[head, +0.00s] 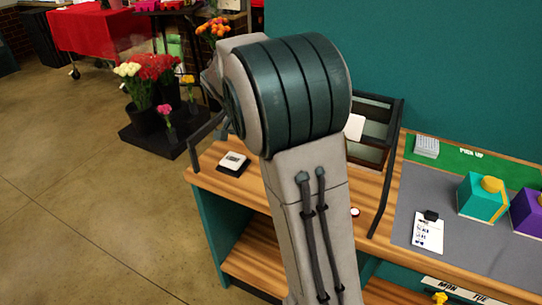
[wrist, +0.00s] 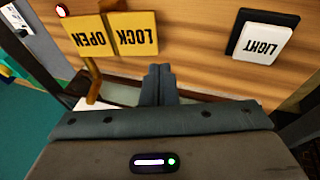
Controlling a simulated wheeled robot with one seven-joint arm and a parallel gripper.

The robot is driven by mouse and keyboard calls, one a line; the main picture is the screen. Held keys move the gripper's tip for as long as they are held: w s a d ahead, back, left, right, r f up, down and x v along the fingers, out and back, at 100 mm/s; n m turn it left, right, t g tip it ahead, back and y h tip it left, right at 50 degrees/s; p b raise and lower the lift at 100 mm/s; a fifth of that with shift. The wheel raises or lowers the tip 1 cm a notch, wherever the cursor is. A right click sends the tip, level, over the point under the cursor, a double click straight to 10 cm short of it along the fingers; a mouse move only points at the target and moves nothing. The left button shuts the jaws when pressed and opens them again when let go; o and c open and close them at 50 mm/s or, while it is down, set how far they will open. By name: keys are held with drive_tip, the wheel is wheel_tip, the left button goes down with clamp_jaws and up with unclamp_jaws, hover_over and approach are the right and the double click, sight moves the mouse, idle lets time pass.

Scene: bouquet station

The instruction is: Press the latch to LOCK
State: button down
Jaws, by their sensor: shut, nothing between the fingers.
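In the wrist view a yellow-orange latch lever (wrist: 93,85) stands just below the yellow OPEN plate (wrist: 86,34). The yellow LOCK plate (wrist: 135,34) is beside it to the right. Both labels appear upside down. My gripper (wrist: 158,72) is shut and empty, its fingertips below and a little right of the LOCK plate and to the right of the lever, apart from it. The lower part of the lever is partly hidden by my gripper body. In the head view my arm hides the latch, both plates and the gripper.
A white LIGHT switch (wrist: 262,44) on a black base is at right in the wrist view; it also shows in the head view (head: 233,161). A small red-and-white round item (head: 355,212) lies on the wooden counter. A dark-framed case (head: 372,155) stands behind my arm.

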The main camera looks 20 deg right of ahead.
drive_tip(key=shift+v, duration=1.6)
drive_tip(key=shift+w, duration=0.1)
drive_tip(key=s+a+f+n+t+y, duration=0.1)
drive_tip(key=s+n, duration=0.3)
drive_tip(key=s, duration=0.7)
drive_tip(key=s+a+f+n+t+y, duration=0.1)
drive_tip(key=s+a+n+t+y, duration=0.1)
drive_tip(key=s, duration=1)
drive_tip(key=a+n+y, duration=0.1)
drive_tip(key=a+n, duration=0.1)
drive_tip(key=shift+s+f+n+y, duration=0.3)
drive_tip(key=shift+f+n+y, duration=0.1)
